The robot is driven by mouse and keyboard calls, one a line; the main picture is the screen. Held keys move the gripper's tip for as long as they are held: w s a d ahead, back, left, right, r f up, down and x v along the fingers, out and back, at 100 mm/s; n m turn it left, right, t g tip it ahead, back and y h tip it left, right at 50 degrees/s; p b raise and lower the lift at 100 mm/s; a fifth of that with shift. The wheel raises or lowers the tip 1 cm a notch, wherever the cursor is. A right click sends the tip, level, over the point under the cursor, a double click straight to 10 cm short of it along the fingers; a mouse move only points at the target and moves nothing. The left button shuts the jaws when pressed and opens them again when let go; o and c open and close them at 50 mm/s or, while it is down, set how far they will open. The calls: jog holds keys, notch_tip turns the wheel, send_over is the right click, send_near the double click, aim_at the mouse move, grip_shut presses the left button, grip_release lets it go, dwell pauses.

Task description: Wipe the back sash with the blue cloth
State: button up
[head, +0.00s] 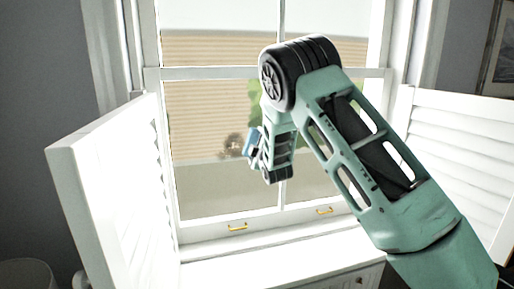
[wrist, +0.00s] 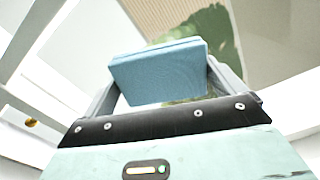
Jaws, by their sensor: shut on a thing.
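The window's lower sash (head: 210,230) has a white frame with two brass pulls on its bottom rail. The upper sash (head: 215,20) is above the meeting rail; I cannot tell for sure which of the two sits behind. My gripper (head: 253,142) is in front of the lower panes, near the middle bar. It is shut on the blue cloth, a folded block (wrist: 160,72) held between the two fingers in the wrist view. In the head view only a small blue part shows, the rest hidden by my wrist. I cannot tell whether the cloth touches the glass.
White louvred shutters stand open at the left (head: 105,180) and right (head: 465,150). A white sill (head: 265,262) runs below the window. A picture frame (head: 500,55) hangs at the upper right.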

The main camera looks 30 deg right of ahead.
aim_at(234, 149)
jog(key=shift+x, duration=0.8)
jog(key=shift+b, duration=0.3)
